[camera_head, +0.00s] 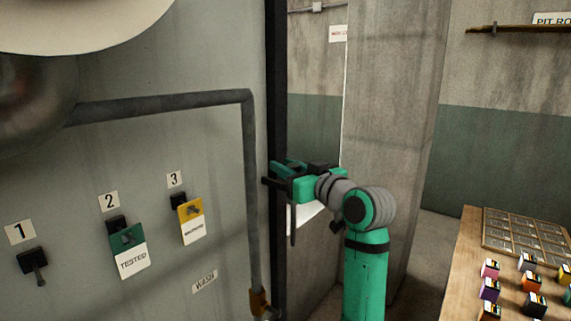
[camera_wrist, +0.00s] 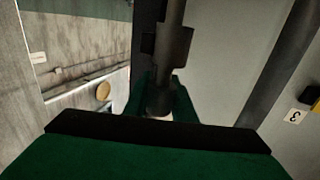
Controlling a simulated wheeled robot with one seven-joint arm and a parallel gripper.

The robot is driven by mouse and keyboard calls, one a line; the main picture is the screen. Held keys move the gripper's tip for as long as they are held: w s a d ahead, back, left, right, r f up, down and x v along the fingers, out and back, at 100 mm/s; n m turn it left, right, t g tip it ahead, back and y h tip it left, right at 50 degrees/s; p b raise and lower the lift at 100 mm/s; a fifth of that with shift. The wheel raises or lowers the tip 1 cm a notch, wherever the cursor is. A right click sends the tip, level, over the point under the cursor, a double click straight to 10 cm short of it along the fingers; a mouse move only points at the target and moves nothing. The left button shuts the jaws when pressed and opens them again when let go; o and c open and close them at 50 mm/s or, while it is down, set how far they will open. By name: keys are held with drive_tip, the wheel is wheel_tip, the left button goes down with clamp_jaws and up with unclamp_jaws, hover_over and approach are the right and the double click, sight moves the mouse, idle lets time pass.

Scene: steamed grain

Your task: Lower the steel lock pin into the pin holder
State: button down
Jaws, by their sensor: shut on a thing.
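My gripper (camera_head: 279,174) is at the dark vertical edge of the grey panel, in the middle of the head view. In the wrist view its green fingers (camera_wrist: 160,92) are shut on a grey rod, which looks like the steel lock pin (camera_wrist: 175,14). The rod runs up the picture past a dark block (camera_wrist: 172,46). In the head view a thin dark upright rod (camera_head: 293,223) hangs below the gripper and seems to be the same pin. I cannot make out the pin holder for certain, nor whether the pin touches it.
A concrete pillar (camera_head: 388,110) stands behind my arm. A wooden table (camera_head: 463,275) with small coloured blocks is at the right.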

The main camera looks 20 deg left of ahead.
drive_tip(key=shift+f, duration=0.95)
drive_tip(key=c, duration=1.4)
unclamp_jaws()
drive_tip(key=v, duration=1)
drive_tip(key=shift+s+d, duration=0.25)
drive_tip(key=shift+s, duration=0.05)
